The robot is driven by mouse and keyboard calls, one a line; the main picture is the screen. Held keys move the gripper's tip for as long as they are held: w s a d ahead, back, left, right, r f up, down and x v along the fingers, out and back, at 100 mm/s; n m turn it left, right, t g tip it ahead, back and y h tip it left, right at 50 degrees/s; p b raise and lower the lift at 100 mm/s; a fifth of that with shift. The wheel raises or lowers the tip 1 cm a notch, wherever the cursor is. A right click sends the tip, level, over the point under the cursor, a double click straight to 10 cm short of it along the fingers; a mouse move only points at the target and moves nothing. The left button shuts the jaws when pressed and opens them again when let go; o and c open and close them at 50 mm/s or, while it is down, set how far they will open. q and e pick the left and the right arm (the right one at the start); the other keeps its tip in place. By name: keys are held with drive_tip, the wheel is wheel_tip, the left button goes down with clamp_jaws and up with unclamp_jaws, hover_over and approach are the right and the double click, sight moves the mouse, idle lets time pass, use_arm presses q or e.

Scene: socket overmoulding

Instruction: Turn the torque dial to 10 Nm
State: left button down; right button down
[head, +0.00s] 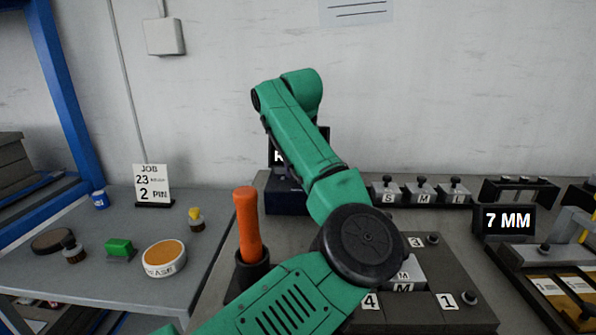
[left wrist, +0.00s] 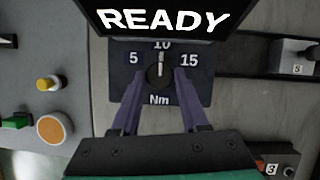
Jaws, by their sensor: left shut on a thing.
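The torque dial (left wrist: 158,74) is a dark round knob on a dark panel (left wrist: 197,90) marked 5, 10, 15 and Nm. Its white pointer line stands upright, toward the 10 at the top. My left gripper (left wrist: 159,84) has its two dark fingers closing in on the dial from both sides, shut on it. In the head view my green left arm hides the dial and the gripper; only part of the dark blue dial unit (head: 285,197) shows. My right gripper is in neither view.
A READY screen (left wrist: 205,40) stands just above the dial. An orange-handled tool (head: 247,222) stands upright in a holder left of my arm. Numbered blocks (head: 425,318) lie at the front, and S, M, L blocks (head: 420,192) stand at the back right.

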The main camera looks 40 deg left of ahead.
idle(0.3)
use_arm(q)
drive_tip(key=shift+c, duration=2.1)
unclamp_jaws()
drive_tip(key=shift+r, duration=0.1)
drive_tip(key=p+v, duration=0.2)
drive_tip(key=v, duration=1.2)
drive_tip(key=shift+r, duration=0.2)
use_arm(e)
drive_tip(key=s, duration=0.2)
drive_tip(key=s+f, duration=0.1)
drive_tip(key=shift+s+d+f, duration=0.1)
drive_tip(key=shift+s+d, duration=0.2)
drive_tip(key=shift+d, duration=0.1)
use_arm(q)
drive_tip(key=shift+s, duration=0.1)
